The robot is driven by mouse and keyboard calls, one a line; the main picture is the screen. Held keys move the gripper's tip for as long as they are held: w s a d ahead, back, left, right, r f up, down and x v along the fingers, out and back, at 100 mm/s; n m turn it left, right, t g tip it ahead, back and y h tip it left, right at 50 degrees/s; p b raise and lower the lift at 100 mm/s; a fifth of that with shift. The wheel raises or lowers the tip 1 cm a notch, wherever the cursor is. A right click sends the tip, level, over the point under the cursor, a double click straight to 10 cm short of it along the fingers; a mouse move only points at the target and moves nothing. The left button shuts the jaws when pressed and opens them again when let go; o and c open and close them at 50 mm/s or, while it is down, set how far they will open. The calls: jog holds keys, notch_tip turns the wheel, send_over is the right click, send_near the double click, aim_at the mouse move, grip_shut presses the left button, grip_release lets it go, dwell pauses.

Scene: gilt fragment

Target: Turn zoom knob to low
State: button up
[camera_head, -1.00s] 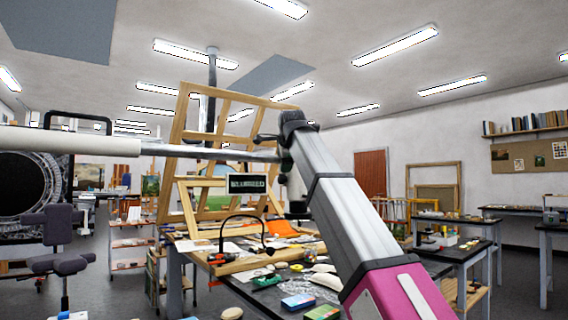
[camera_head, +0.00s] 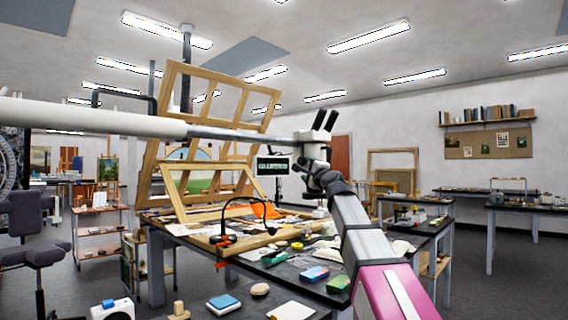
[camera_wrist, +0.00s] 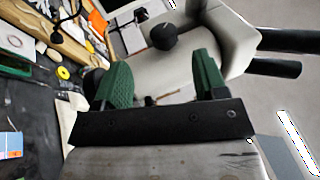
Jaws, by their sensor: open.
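A white microscope head (camera_head: 312,146) with black eyepieces hangs at the right end of a long boom (camera_head: 240,132). In the wrist view its pale body (camera_wrist: 225,40) fills the upper right, with a round black knob (camera_wrist: 163,36) on it just beyond my fingers. I cannot read any marking on the knob. My gripper (camera_wrist: 162,70) is open and empty, with its green-padded fingers spread on either side below the knob. In the head view my gripper (camera_head: 316,178) is right at the microscope head, and the knob cannot be made out there.
The boom crosses the left half of the head view. A wooden frame easel (camera_head: 175,140) stands behind it. The dark worktable (camera_head: 285,272) below holds a black lamp (camera_head: 222,238), small boxes (camera_head: 315,274) and papers. Open floor (camera_head: 470,275) lies at the right.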

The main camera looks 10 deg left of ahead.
aim_at(302, 163)
jog(key=shift+m+t, duration=0.3)
jog(key=shift+m, duration=0.1)
jog(key=x, duration=1)
jog(key=shift+w+d+f, duration=0.1)
jog(key=shift+w+d, duration=0.25)
jog(key=c, duration=0.9)
